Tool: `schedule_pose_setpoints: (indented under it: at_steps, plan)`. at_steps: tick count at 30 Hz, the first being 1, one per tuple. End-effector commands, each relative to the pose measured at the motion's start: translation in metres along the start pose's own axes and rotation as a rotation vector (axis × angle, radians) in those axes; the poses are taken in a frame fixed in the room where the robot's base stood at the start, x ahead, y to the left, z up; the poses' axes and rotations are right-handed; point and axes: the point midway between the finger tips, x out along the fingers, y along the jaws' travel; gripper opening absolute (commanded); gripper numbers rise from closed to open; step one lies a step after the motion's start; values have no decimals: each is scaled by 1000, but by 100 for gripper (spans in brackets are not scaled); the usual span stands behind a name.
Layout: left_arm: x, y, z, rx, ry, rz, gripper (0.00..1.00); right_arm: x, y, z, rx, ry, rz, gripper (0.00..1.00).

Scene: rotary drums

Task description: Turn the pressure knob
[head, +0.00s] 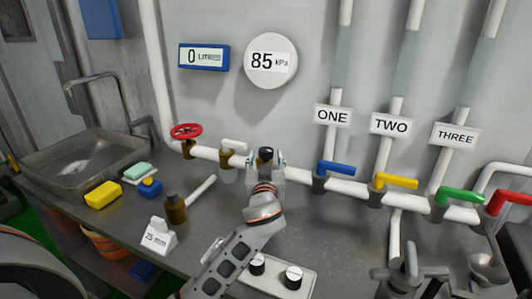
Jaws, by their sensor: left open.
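The round pressure gauge (271,61) on the wall reads 85 kPa. A small black knob (265,153) sits on the horizontal white pipe, and I take it as the pressure knob. My left gripper (265,160) is open at the pipe, with one fingertip on each side of this knob. I cannot tell whether the fingertips touch it. My left arm and gripper body hide the pipe and counter below.
A red wheel valve (186,131) and a white-handled valve (234,145) are left on the pipe. Blue (336,168), yellow (396,181), green (459,196) and red (509,199) levers are right.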

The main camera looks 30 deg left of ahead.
Motion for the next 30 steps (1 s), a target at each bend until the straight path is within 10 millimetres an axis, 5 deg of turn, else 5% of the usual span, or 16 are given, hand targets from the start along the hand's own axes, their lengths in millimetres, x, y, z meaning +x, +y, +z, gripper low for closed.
schedule_pose_setpoints:
  at_steps: [6,15,21,30]
  plan:
    - [21,0,0,2,1,0,50,-1,0,-2,0,1,0,40]
    - [24,0,0,1,0,1,50,0,1,-4,-1,3,1,40]
    - [23,0,0,1,0,1,10,0,1,-4,0,4,1,40]
    - [23,0,0,0,-4,58,10,-4,2,-10,1,6,2,40]
